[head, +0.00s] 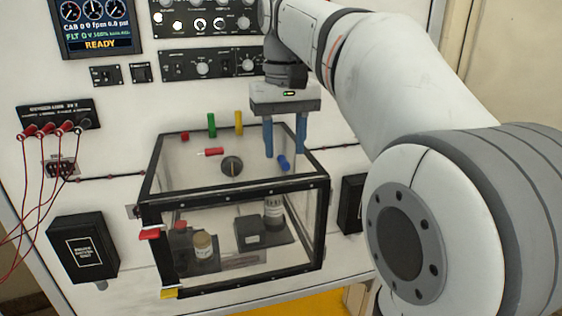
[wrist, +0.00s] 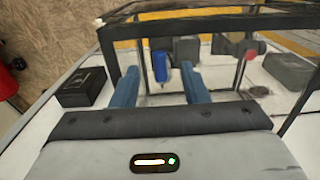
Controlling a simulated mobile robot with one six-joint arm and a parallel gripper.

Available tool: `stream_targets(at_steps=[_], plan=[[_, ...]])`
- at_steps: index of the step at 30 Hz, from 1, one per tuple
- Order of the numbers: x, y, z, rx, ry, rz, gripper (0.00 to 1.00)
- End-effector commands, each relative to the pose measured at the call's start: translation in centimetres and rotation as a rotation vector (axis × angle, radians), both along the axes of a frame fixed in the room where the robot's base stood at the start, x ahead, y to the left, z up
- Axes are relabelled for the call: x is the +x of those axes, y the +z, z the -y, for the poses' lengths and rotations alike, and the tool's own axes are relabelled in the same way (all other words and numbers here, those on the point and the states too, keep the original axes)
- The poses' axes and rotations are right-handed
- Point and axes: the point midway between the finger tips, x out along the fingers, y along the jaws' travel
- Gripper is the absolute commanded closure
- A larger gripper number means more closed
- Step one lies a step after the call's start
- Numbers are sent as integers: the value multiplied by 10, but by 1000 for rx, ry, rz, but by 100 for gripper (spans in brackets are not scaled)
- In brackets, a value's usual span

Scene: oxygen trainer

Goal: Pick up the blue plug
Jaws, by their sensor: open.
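The blue plug (head: 284,162) is a small blue cylinder at the right part of the clear, black-framed box's top in the head view. In the wrist view the blue plug (wrist: 161,76) shows between the finger ends, with a pale tip at its lower end. My gripper (head: 285,151) has two blue fingers pointing down, one on each side of the plug as seen from the head. The gripper (wrist: 159,82) is open and holds nothing. I cannot tell whether a finger touches the plug.
The black-framed box (head: 149,216) holds a jar (head: 203,244) and dark blocks. A red plug (head: 214,152), green plug (head: 211,124), yellow plug (head: 239,122) and black knob (head: 232,166) are near its top. Red cables (head: 25,185) hang left. A black box (head: 83,247) stands left of it.

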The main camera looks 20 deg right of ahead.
Motion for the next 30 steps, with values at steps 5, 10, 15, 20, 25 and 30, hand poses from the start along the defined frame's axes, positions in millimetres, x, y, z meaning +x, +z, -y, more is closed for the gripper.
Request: stream_targets(at_steps=[5,10,15,20,25,30], plan=[[-1,-20,0,0,1,0,59],[-1,-23,0,0,1,1,59],[0,-23,-1,0,1,1,63],[0,-23,-1,0,2,1,77],[0,-23,-1,0,2,1,90],[0,-23,-1,0,2,1,100]])
